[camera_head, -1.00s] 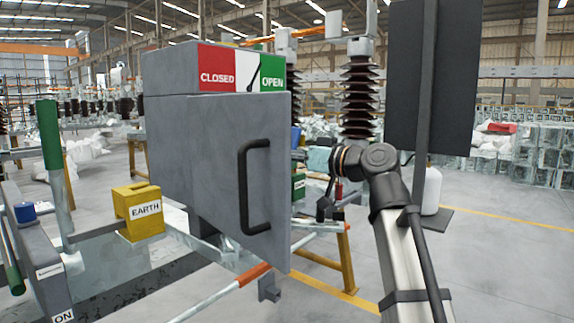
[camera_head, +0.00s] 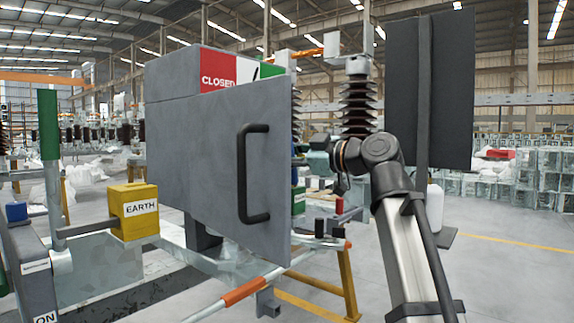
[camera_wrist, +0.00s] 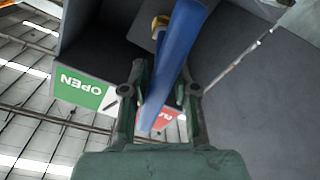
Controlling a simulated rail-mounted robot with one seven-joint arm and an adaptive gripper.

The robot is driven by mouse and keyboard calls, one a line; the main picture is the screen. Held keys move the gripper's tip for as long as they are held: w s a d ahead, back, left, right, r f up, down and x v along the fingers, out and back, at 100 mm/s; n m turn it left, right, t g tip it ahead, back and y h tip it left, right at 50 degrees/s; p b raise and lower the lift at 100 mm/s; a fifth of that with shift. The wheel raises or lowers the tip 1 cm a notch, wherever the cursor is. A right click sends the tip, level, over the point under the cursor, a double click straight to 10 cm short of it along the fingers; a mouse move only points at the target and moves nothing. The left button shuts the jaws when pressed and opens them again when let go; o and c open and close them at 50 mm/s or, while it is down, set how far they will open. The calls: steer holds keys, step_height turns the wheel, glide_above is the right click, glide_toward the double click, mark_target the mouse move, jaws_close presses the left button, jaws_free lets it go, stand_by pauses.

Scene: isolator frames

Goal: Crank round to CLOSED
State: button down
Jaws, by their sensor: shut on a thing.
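In the wrist view my gripper (camera_wrist: 161,90) has its two fingers on either side of a long blue bar (camera_wrist: 178,50), which I take to be the crank handle. The jaws are shut on it. The green OPEN label (camera_wrist: 82,89) shows upside down to the left, and part of the red label (camera_wrist: 157,116) shows behind the fingers. In the head view the red CLOSED label (camera_head: 218,72) is partly covered by the grey door. A black pointer (camera_head: 255,71) stands on the white band.
The grey door (camera_head: 215,170) with its black handle (camera_head: 246,175) stands in front of the crank side. A yellow EARTH block (camera_head: 133,210) and a green-topped post (camera_head: 48,130) stand left. An orange-sleeved rod (camera_head: 242,292) crosses below.

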steer(key=n+b, duration=0.3)
steer(key=n, duration=0.2)
steer(key=shift+w+r+b, duration=0.15)
steer(key=shift+r+b, duration=0.05)
steer(key=shift+b, duration=0.15)
steer(key=shift+a+r+n+t+h+p, duration=0.1)
steer(key=shift+r+n+t+h+p, duration=0.05)
steer(key=shift+n, duration=0.85)
steer(key=shift+r+n+t+h+p, duration=0.15)
steer(key=shift+n, duration=0.85)
steer(key=c, duration=0.8)
jaws_free()
steer(key=shift+s, duration=0.2)
steer(key=shift+o, duration=0.2)
steer(key=shift+f, duration=0.1)
steer(key=shift+s, duration=0.1)
steer(key=shift+o, duration=0.4)
steer(key=o, duration=0.5)
steer(key=shift+f, duration=0.1)
